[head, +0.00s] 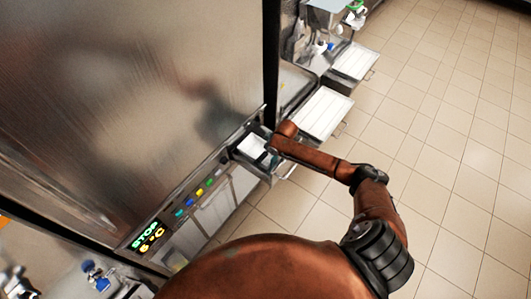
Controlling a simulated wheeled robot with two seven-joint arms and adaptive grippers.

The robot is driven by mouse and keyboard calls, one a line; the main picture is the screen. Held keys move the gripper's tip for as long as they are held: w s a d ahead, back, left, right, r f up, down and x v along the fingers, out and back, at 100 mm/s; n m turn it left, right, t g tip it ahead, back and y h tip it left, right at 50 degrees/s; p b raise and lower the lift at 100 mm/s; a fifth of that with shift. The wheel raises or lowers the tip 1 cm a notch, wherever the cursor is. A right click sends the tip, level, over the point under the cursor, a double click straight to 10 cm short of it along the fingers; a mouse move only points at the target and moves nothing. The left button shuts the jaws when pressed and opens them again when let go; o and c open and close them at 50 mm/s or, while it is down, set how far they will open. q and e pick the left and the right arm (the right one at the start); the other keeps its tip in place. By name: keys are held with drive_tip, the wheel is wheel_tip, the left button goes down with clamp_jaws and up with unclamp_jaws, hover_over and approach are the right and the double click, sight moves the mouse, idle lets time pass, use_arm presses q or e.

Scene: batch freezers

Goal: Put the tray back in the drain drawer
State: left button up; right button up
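A white tray (252,146) shows in an open, small metal drawer (268,175) at the front of the near freezer, in the middle of the head view. Part of the tray is covered by my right arm. My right arm reaches in from the lower right, and its wrist is over the drawer's right side. My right gripper is mostly hidden by the wrist and in shadow there, so I cannot tell whether it is open or touches the tray. My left gripper is not in view.
Two more pulled-out drawers with white inserts (322,112) (356,62) stand beyond. The tiled floor (455,150) at right is clear.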

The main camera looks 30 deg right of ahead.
drive_tip(key=shift+o, duration=0.8)
drive_tip(key=shift+r, duration=0.1)
drive_tip(key=shift+s+d+r, duration=0.1)
drive_tip(key=shift+r, duration=0.25)
drive_tip(key=p+v, duration=0.1)
drive_tip(key=v, duration=1)
drive_tip(key=shift+p, duration=0.35)
drive_tip(key=shift+s+r, duration=0.1)
drive_tip(key=shift+r, duration=0.05)
drive_tip(key=shift+c, duration=0.6)
